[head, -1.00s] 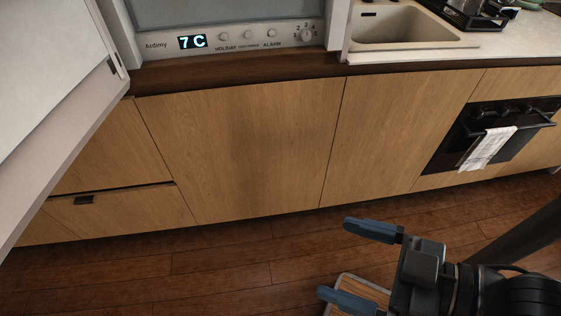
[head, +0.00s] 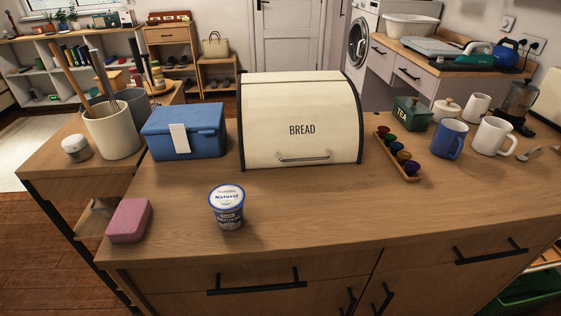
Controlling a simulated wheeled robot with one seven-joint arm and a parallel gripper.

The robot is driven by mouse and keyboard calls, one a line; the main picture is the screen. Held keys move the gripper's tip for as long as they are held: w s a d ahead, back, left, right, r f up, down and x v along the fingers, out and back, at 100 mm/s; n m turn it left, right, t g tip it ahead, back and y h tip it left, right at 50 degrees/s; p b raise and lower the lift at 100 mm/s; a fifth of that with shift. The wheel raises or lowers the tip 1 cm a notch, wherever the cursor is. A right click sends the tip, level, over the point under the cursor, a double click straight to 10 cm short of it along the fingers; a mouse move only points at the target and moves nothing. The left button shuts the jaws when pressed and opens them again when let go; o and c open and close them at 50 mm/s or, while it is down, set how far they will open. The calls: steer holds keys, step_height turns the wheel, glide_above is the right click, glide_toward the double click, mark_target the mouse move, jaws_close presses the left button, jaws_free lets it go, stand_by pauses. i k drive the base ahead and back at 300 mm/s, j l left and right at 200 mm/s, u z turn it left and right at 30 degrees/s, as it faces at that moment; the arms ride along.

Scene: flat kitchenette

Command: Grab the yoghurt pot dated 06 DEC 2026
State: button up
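One yoghurt pot (head: 227,208) stands upright on the wooden counter (head: 330,212), left of the middle in the head view. It is white and blue, with "Natural" on its lid. Its date is too small to read, so I cannot tell whether it is the one dated 06 DEC 2026. No other yoghurt pot shows. My gripper is not in the head view now.
A cream bread bin (head: 301,120) stands behind the pot, with a blue box (head: 185,131) to its left. A pink sponge (head: 129,220) lies left of the pot. Mugs (head: 494,136) and a capsule rack (head: 397,155) are at right. The front middle counter is clear.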

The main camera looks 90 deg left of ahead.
mark_target(226, 201)
steer(key=u, duration=2.15)
steer(key=i+j, duration=0.1)
steer(key=j, duration=1.75)
steer(key=j+z, duration=0.25)
steer(key=j, duration=0.55)
steer(key=j+z, duration=0.2)
steer(key=j, duration=0.65)
steer(key=k+j+z, duration=0.1)
steer(key=j+z, duration=0.15)
steer(key=j, duration=0.55)
steer(key=k+l+z, duration=0.1)
steer(key=z, duration=0.2)
steer(key=l+z, duration=0.25)
steer(key=j, duration=0.35)
steer(key=i+z, duration=0.05)
